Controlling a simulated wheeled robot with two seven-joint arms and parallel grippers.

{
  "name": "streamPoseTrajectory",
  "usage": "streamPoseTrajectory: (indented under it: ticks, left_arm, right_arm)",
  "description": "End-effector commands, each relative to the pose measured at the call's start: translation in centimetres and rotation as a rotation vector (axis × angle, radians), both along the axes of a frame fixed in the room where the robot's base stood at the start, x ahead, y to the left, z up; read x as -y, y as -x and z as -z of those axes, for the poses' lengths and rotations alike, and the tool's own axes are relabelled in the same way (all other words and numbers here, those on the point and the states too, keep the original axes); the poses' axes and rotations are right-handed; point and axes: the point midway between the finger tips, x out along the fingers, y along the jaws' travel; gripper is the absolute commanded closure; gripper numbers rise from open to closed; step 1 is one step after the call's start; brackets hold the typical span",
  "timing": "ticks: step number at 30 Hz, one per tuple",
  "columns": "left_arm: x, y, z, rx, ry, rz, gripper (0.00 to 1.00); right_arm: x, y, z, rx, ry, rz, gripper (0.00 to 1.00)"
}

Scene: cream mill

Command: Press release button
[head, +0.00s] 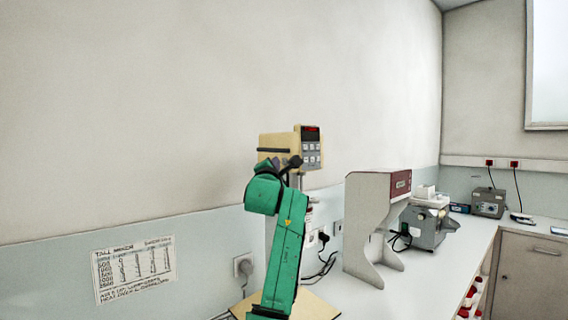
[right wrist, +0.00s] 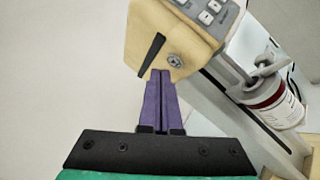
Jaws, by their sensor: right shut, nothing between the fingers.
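The cream machine head (head: 277,146) stands on a grey column above the bench, with a lit red display and a grey keypad. In the right wrist view its cream side (right wrist: 150,30) shows a black bar (right wrist: 151,55) and a round silver button-like part (right wrist: 175,61); no label tells whether this is the release button. My right gripper (right wrist: 160,74) has its purple fingers together and empty. Their tips are at the lower edge of the cream side, just below the silver part; I cannot tell whether they touch. In the head view my green arm hides the machine's lower part. My left gripper is out of view.
A bottle with a red-and-white label (right wrist: 272,95) hangs or stands beside the column. A tall grey-white stand (head: 368,225) and a grey device (head: 428,225) are to the right on the bench (head: 440,275). A handwritten sheet (head: 134,269) is on the wall. The bench front is clear.

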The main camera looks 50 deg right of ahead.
Motion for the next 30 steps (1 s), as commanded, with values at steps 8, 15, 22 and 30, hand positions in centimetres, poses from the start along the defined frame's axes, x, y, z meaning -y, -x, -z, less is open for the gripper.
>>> streamPoseTrajectory:
  ticks: [8, 15, 22, 30]
  left_arm:
    - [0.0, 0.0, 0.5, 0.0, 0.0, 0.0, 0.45]
    - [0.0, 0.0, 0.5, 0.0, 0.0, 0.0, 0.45]
    - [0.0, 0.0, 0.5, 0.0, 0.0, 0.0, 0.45]
    - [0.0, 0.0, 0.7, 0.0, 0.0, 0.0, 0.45]
  right_arm:
    - [0.9, 0.1, 0.0, 0.001, 0.0, 0.001, 1.0]
    - [0.9, 0.1, 0.0, 0.0, 0.0, 0.0, 1.0]
    - [1.1, 0.2, 0.0, 0.0, 0.0, 0.001, 1.0]
    - [1.4, 0.2, 0.0, 0.0, 0.0, 0.0, 1.0]
